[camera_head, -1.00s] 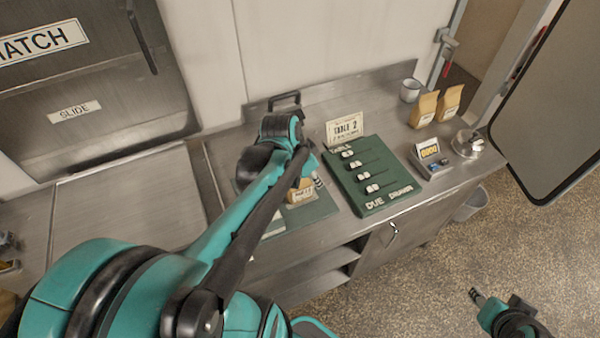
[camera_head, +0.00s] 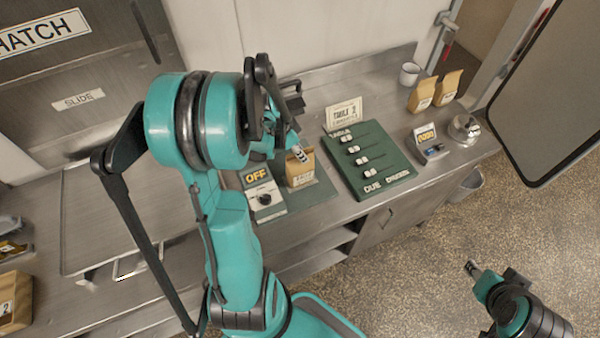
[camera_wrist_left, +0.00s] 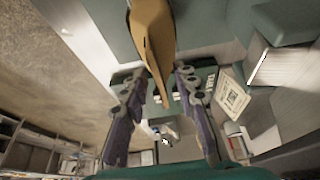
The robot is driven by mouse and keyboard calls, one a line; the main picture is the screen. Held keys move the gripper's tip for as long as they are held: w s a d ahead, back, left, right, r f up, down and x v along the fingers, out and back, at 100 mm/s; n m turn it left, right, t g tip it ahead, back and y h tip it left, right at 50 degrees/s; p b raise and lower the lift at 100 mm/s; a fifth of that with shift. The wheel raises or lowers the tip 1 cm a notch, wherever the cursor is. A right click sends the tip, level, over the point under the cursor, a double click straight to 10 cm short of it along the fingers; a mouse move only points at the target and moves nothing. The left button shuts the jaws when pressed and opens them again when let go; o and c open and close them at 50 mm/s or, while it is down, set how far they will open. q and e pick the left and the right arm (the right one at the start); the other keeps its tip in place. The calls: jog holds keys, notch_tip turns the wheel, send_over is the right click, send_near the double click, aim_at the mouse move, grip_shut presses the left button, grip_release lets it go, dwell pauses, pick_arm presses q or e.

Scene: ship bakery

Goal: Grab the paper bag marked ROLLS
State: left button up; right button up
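A brown paper bag (camera_head: 300,170) stands on a green mat (camera_head: 320,190) on the steel counter. Its front label is too small to read. My left gripper (camera_head: 298,153) is at the bag's upper part, partly covering it. In the left wrist view, the bag (camera_wrist_left: 152,35) comes down from the top between the two spread fingers of my left gripper (camera_wrist_left: 160,78), with a gap visible on each side. My right gripper (camera_head: 473,268) is at the lower right over the floor, away from the counter; its fingers are too small to judge.
A switch box marked OFF (camera_head: 264,193) stands left of the bag. A green board with sliders (camera_head: 368,165) is to its right, a TABLE 2 card (camera_head: 344,113) behind. Two more paper bags (camera_head: 421,95) stand back right, with a cup (camera_head: 409,74) and bell (camera_head: 464,128).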

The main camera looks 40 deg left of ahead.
pick_arm(q)
jog(key=shift+f+b, duration=0.35)
dwell(0.6)
grip_shut()
